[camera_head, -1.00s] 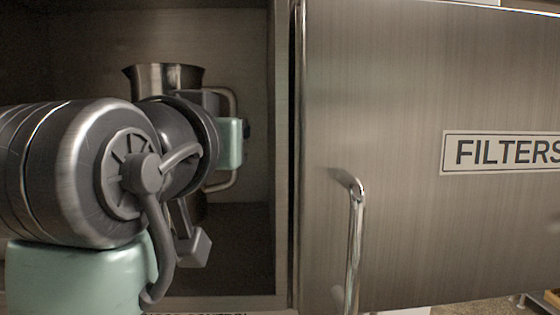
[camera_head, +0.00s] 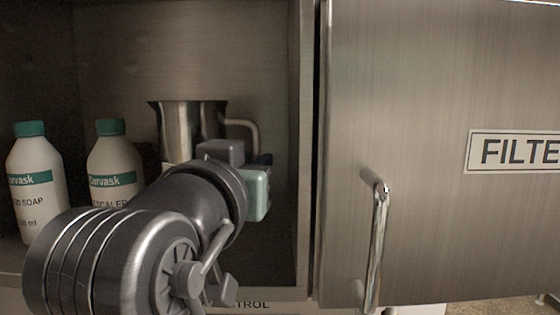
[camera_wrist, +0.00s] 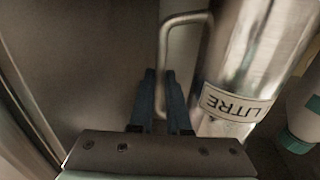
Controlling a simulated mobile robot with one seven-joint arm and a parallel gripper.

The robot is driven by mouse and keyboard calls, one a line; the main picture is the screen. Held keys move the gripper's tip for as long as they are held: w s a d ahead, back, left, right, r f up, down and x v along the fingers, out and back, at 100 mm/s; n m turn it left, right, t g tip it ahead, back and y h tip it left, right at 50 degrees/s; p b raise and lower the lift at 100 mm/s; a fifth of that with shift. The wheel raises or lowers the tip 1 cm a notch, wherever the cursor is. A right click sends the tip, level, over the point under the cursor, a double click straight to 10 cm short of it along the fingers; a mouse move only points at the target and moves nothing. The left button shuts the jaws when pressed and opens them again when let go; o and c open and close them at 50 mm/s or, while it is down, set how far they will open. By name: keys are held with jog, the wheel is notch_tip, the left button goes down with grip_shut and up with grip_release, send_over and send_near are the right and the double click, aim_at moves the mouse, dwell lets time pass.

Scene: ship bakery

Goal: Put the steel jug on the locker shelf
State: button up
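The steel jug (camera_head: 190,128) is upright inside the open locker, its handle (camera_head: 247,124) to the right. Its lower part is hidden behind my arm, so I cannot tell whether it touches the locker shelf (camera_head: 285,268). In the wrist view the jug (camera_wrist: 265,55) carries a white "LITRE" label, seen upside down. My gripper (camera_wrist: 164,78) has its two dark blue fingers close on either side of the jug's handle (camera_wrist: 165,45) and looks shut on it. In the head view my gripper is mostly hidden behind its own wrist.
Two white bottles with green caps, one (camera_head: 37,165) at the far left and one (camera_head: 114,160) nearer the jug, stand on the shelf left of the jug. The locker's right wall is close to the gripper. A steel "FILTERS" door (camera_head: 430,80) with a bar handle (camera_head: 377,245) is at right.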

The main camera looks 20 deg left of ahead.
jog(key=o, duration=0.4)
jog(key=shift+c, duration=0.2)
jog(key=shift+r, duration=0.1)
jog(key=shift+r, duration=0.25)
jog(key=s+d, duration=0.1)
jog(key=s, duration=1.1)
jog(key=shift+f, duration=0.1)
